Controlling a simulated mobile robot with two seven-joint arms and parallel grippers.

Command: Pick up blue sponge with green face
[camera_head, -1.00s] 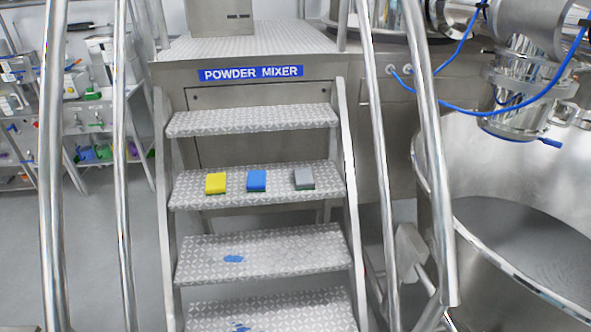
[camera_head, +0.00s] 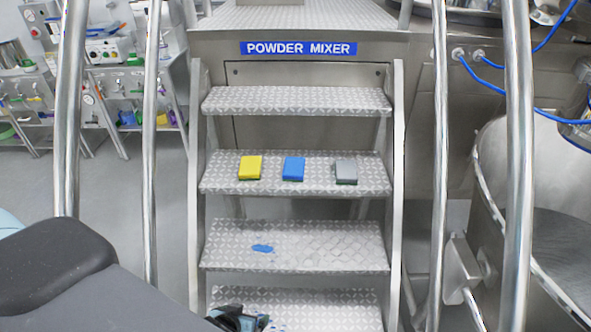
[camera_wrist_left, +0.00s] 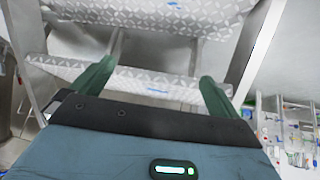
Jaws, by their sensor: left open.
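The blue sponge (camera_head: 293,168) lies on a metal tread of the steps in the head view, between a yellow sponge and a grey one. The sponge cannot be made out there. My right gripper is not in view.
The yellow sponge (camera_head: 250,167) and grey sponge (camera_head: 346,171) share the sponge's tread (camera_head: 220,180). A blue patch (camera_head: 262,248) marks the tread below. Metal handrails (camera_head: 151,150) (camera_head: 440,150) stand either side. A large steel vessel (camera_head: 490,160) is at right.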

